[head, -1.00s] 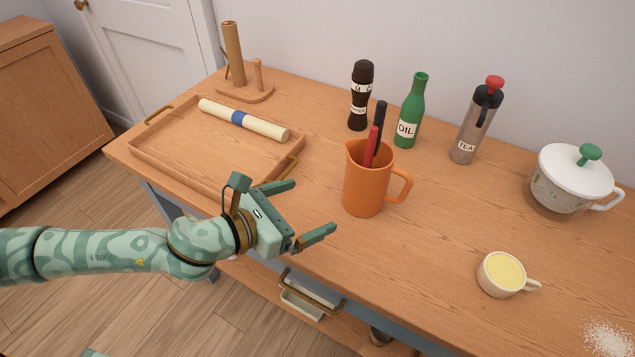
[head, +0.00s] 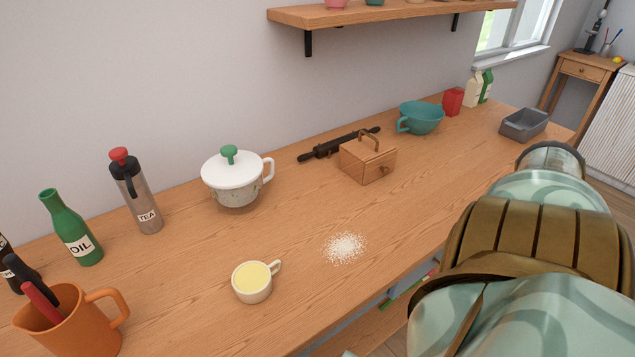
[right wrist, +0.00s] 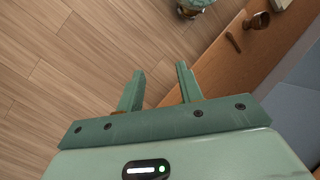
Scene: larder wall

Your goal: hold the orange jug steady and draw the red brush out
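The orange jug (head: 82,328) stands on the counter at the lower left of the head view, cut off by the bottom edge, its handle towards the right. The red brush (head: 40,300) leans in it, with only its upper part showing above the rim. A black-handled tool (head: 20,270) stands in the jug beside it. My right gripper (right wrist: 160,84) shows in the right wrist view, its two fingers apart with nothing between them, over the floor and a wooden edge. My right arm fills the lower right of the head view. My left gripper is out of view.
A cup of yellow liquid (head: 253,281) and a patch of white powder (head: 345,247) lie right of the jug. Behind are a green oil bottle (head: 72,230), a tea flask (head: 143,200) and a lidded white pot (head: 235,182). A wooden box (head: 367,162) stands further right.

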